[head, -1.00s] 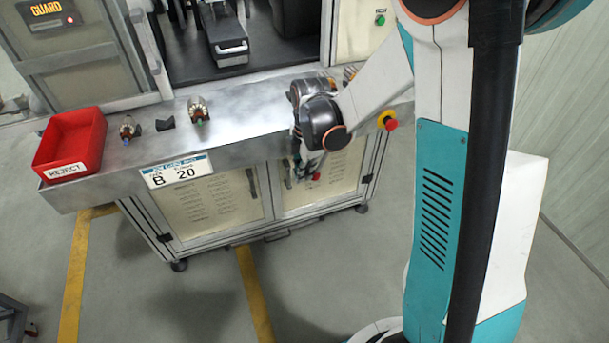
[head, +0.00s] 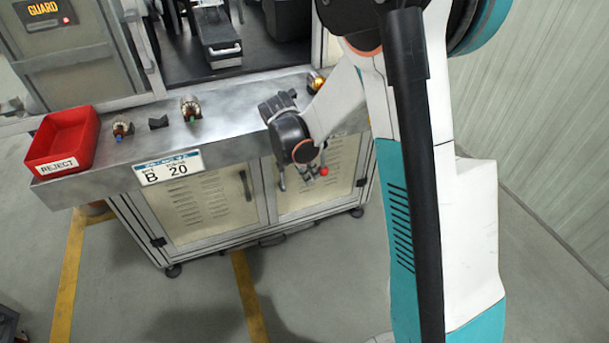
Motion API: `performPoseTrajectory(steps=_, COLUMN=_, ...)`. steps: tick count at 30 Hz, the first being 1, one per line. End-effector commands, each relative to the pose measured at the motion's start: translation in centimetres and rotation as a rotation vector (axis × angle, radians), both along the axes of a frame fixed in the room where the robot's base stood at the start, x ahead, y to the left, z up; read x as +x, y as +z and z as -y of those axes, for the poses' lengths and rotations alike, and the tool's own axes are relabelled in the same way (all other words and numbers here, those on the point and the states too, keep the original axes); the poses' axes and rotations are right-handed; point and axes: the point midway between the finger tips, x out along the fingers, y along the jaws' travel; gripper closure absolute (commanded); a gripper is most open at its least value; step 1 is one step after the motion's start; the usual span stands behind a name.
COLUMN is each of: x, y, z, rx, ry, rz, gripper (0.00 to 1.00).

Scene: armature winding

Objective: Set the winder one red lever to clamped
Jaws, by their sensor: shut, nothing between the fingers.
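My gripper (head: 307,177) hangs low in front of the bench's right cabinet door, at the end of my arm. It is small in the picture and looks shut and empty. A small round red knob (head: 323,172) shows just right of the fingertips; it may be the end of the red lever. Whether the gripper touches it, I cannot tell. The lever's shaft and pivot cannot be made out, so its setting does not show. My wrist and arm cover part of the bench's right end.
A steel bench (head: 233,128) over cabinet doors carries a red reject bin (head: 65,140) at its left. Small wound parts (head: 191,108) stand in a row on it, and a dark block (head: 158,122). A machine with a guard door is behind. The floor in front is clear.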

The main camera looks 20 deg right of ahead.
Motion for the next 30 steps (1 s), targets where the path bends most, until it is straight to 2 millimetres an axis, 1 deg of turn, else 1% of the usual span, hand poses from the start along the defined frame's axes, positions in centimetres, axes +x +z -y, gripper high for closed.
performPoseTrajectory(steps=9, x=0.0, y=-0.3, z=0.7, rx=-0.078, ry=0.002, rz=0.001, gripper=1.00)
performPoseTrajectory(steps=23, x=0.0, y=-0.3, z=0.7, rx=-0.082, ry=0.001, rz=0.000, gripper=1.00)
performPoseTrajectory(steps=26, x=0.0, y=-0.4, z=0.4, rx=-0.082, ry=0.001, rz=0.000, gripper=1.00)
performPoseTrajectory(steps=30, x=0.1, y=-0.9, z=-0.8, rx=-0.082, ry=0.000, rz=0.000, gripper=1.00)
